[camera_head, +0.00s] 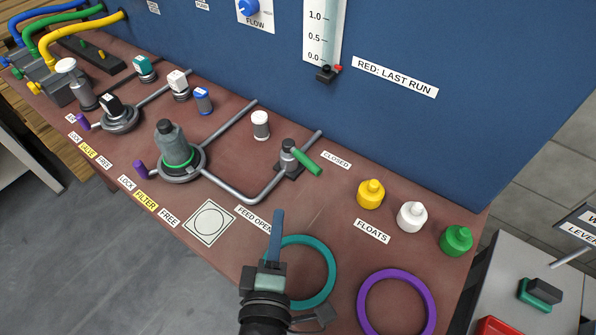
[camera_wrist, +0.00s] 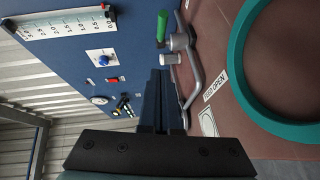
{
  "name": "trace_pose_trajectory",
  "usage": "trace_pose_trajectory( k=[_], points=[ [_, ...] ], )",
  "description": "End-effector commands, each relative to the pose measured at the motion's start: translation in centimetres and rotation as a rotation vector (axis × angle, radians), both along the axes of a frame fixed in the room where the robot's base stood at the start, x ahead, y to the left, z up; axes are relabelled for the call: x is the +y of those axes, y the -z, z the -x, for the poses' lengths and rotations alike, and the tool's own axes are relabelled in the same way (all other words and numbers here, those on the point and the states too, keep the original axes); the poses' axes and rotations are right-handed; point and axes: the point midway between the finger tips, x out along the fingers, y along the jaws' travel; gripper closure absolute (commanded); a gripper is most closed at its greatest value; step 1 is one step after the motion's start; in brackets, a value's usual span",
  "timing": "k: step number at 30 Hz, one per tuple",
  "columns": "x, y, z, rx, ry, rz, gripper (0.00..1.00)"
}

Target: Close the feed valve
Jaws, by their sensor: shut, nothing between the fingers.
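The feed valve (camera_head: 288,158) sits on the pipe at the middle of the red-brown bench. Its green handle (camera_head: 307,163) sticks out across the pipe to the lower right, its end between the CLOSED label (camera_head: 335,160) and the bench front. The FEED OPEN label (camera_head: 254,220) lies nearer the front. In the wrist view the green handle (camera_wrist: 162,26) is near the top. My gripper (camera_head: 277,213) is shut and empty, in front of the valve and apart from it. Its blue fingers (camera_wrist: 161,75) also show in the wrist view.
A teal ring (camera_head: 331,268) lies beside my gripper and a purple ring (camera_head: 431,300) to its right. Yellow (camera_head: 370,194), white (camera_head: 411,216) and green (camera_head: 456,240) floats stand at right. A white-capped cylinder (camera_head: 260,125) stands left of the valve. The blue panel (camera_head: 430,130) rises behind.

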Motion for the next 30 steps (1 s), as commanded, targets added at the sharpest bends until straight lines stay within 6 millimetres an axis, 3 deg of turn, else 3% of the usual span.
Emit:
trace_pose_trajectory(
  k=[17, 24, 30],
  points=[
    [-1.2, 1.2, -9.5, 0.001, 0.005, -0.001, 1.00],
    [-3.4, 1.8, -11.1, 0.002, 0.003, -0.003, 1.00],
    [-3.9, 2.0, -11.5, 0.001, 0.002, -0.004, 1.00]
  ],
)
